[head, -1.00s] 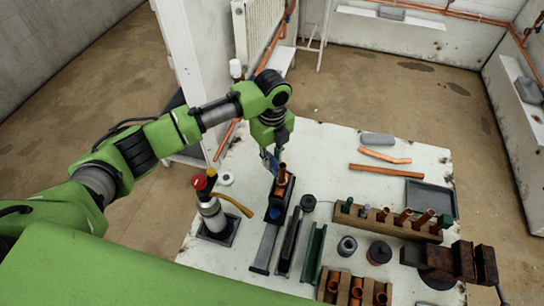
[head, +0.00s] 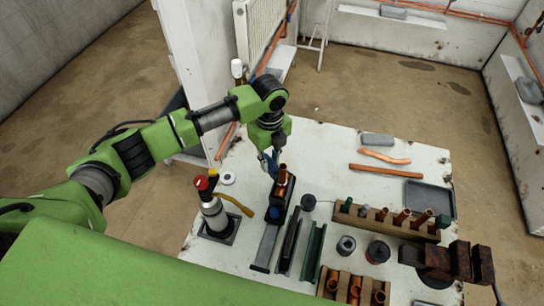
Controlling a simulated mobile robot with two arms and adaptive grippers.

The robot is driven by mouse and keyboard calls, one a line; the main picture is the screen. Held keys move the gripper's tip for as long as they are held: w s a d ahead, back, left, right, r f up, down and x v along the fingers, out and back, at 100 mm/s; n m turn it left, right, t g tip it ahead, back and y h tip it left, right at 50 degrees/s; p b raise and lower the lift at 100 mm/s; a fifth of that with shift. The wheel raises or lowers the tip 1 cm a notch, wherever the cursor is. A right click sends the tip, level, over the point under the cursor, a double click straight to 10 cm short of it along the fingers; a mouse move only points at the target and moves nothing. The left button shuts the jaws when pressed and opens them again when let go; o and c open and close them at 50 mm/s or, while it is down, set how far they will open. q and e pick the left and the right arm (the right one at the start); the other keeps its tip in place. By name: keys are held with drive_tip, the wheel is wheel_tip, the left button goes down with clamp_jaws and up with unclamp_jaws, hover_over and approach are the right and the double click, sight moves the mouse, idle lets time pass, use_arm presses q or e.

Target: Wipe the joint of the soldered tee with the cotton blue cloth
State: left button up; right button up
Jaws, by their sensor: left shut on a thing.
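The soldered tee (head: 282,180) is a copper fitting standing upright in a dark holder (head: 275,211) near the middle of the white table. My left gripper (head: 269,162) is shut on the blue cloth (head: 266,168), a small blue patch just left of the tee's upper part. The cloth is very close to the tee; I cannot tell whether they touch. My right gripper is not in view.
A gas torch (head: 213,212) with a red knob stands on the left of the table. A wooden rack (head: 386,222) of copper fittings, dark channels (head: 289,242), a grey tray (head: 430,198) and loose copper pipes (head: 386,171) lie to the right. The table's back centre is clear.

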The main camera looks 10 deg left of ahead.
use_arm(q)
drive_tip(key=shift+s+a, duration=0.1)
drive_tip(key=shift+s, duration=0.05)
idle(0.4)
drive_tip(key=shift+w+d, duration=0.5)
drive_tip(key=shift+w, duration=0.1)
idle(0.9)
drive_tip(key=shift+s, duration=0.1)
drive_tip(key=shift+s+a+p, duration=0.25)
drive_tip(key=shift+p, duration=0.5)
